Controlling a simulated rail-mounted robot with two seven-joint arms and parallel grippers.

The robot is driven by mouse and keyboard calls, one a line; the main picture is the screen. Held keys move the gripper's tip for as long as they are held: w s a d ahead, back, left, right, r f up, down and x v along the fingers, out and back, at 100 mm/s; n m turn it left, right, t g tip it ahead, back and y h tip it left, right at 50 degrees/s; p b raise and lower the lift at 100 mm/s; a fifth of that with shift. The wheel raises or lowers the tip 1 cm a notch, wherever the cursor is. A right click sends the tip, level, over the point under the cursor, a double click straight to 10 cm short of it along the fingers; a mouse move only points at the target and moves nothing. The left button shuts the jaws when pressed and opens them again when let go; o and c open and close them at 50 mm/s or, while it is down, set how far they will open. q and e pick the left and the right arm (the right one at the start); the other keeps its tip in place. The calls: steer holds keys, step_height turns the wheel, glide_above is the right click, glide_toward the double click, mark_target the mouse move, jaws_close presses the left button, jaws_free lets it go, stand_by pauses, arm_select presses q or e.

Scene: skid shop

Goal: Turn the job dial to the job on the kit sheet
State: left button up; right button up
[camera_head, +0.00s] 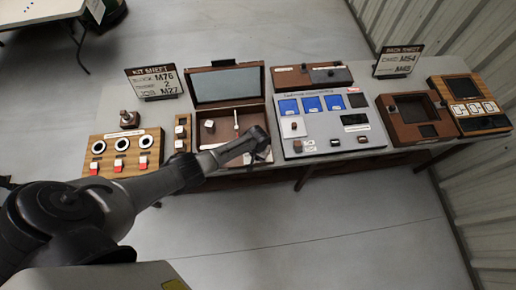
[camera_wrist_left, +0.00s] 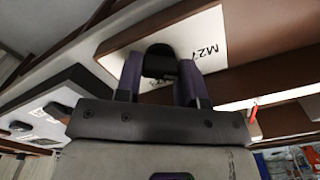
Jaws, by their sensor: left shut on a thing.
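The kit sheet (camera_head: 155,82) stands at the back left of the bench and reads M76, 2 and M27 in the head view; its small row labels are too small to read. My left gripper (camera_head: 262,145) is over the front right of the open wooden box. In the left wrist view my left gripper (camera_wrist_left: 160,75) is shut on a black dial knob (camera_wrist_left: 159,58). The knob sits on a white dial plate (camera_wrist_left: 207,40) with M27 printed beside it. The dial's other marks and its pointer are mostly hidden by the fingers. My right gripper is not in view.
The open box (camera_head: 226,84) has a raised lid behind the gripper. A grey panel (camera_head: 325,112) with blue tiles is close on the right. A wooden board (camera_head: 126,152) with red-and-white switches is left. A second sheet (camera_head: 398,61) stands back right. The floor in front is clear.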

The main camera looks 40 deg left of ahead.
arm_select(q)
steer(key=shift+r+n+p, duration=0.1)
steer(key=shift+n+p, duration=0.3)
steer(key=shift+n, duration=0.9)
steer(key=o, duration=0.9)
steer(key=shift+o, duration=0.2)
step_height(320, 180, up, 14)
steer(key=p, duration=0.3)
